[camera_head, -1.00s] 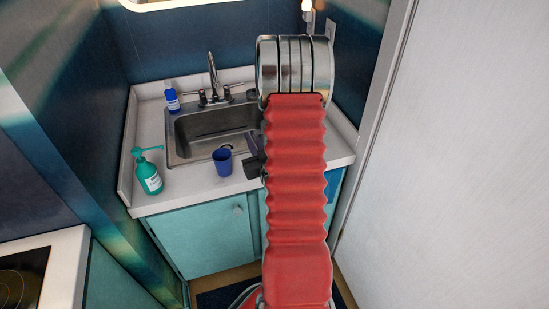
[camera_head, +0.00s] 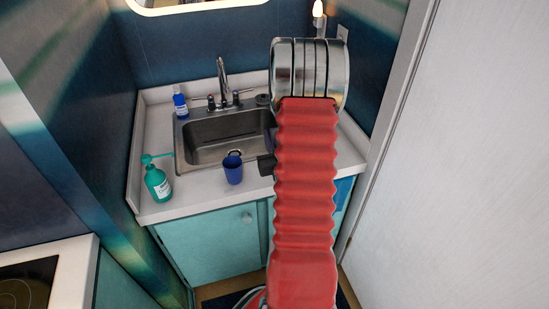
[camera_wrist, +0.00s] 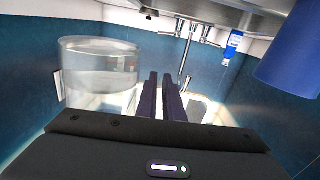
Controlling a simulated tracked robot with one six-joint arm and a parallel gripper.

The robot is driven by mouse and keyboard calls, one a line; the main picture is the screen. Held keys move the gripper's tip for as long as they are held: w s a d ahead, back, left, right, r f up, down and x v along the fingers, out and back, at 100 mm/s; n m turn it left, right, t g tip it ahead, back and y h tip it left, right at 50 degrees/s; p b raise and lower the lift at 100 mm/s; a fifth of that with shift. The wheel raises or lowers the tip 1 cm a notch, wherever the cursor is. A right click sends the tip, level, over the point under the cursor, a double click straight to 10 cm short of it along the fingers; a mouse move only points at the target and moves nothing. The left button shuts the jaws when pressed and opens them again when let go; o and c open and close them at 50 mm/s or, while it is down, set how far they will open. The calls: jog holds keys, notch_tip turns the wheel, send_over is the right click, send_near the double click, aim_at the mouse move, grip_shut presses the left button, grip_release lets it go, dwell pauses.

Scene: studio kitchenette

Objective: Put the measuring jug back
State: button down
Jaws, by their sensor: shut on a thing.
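In the wrist view, which is upside down, a clear, see-through measuring jug (camera_wrist: 98,72) hangs left of the fingers, in front of the blue wall and clear of the counter. My gripper (camera_wrist: 167,78) shows there as two dark fingers close together, shut on the jug; the exact grip point, probably its handle, is not clear. In the head view, my red arm hides the jug and most of the gripper; only a dark part of the gripper (camera_head: 266,165) shows at its left side, right of the blue cup.
A blue cup (camera_head: 233,170) stands at the counter's front edge. A green pump bottle (camera_head: 157,183) stands to the left, and a blue bottle (camera_head: 180,102) at the back left. The sink (camera_head: 215,135) with its tap (camera_head: 222,75) fills the middle. Bare counter (camera_head: 200,180) lies between pump bottle and cup.

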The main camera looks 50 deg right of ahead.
jog(key=shift+f, duration=1.9)
jog(key=shift+f, duration=2.05)
jog(key=c, duration=1.9)
grip_release()
jog(key=shift+f, duration=0.1)
